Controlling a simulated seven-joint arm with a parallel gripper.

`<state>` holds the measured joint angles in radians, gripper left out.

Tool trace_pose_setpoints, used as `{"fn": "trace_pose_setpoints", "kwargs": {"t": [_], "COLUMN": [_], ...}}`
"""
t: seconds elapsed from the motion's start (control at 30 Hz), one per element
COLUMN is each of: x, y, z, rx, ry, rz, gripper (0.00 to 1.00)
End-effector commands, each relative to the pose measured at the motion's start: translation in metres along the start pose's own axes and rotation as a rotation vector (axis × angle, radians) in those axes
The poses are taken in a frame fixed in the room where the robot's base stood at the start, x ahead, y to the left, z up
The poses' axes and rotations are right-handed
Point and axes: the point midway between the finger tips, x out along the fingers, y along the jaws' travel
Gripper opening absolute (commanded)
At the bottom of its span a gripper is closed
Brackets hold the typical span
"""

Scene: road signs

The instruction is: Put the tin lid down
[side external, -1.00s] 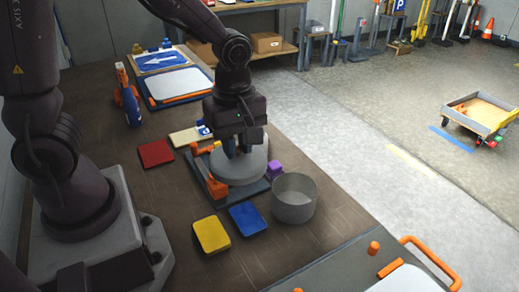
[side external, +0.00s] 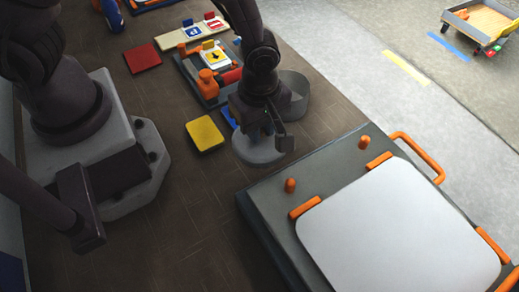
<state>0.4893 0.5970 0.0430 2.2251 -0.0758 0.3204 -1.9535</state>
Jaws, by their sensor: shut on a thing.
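The open grey tin (side external: 296,92) stands behind my gripper, partly hidden by my arm.
A yellow block (side external: 204,133) lies left of the lid, and a blue block (side external: 229,117) is partly hidden by my gripper. A dark tray (side external: 187,70) with orange and red parts is behind. A large board (side external: 395,225) with orange fittings fills the right. Bare table (side external: 190,215) lies in front.

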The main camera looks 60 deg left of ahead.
Motion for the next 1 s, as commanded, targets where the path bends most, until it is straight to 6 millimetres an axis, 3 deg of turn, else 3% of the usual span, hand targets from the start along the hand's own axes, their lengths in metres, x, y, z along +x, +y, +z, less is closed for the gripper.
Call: {"fn": "trace_pose_setpoints", "kwargs": {"t": [0.43, 0.87, 0.9, 1.0], "x": [0.056, 0.064, 0.064, 0.064], "y": [-0.001, -0.001, -0.001, -0.001], "z": [-0.001, -0.001, -0.001, -0.001], "rx": [0.000, 0.001, 0.001, 0.001], "ry": [0.001, 0.000, -0.001, -0.001], "rz": [-0.003, -0.001, -0.001, 0.000], "gripper": [0.00, 0.00, 0.24, 0.47]}}
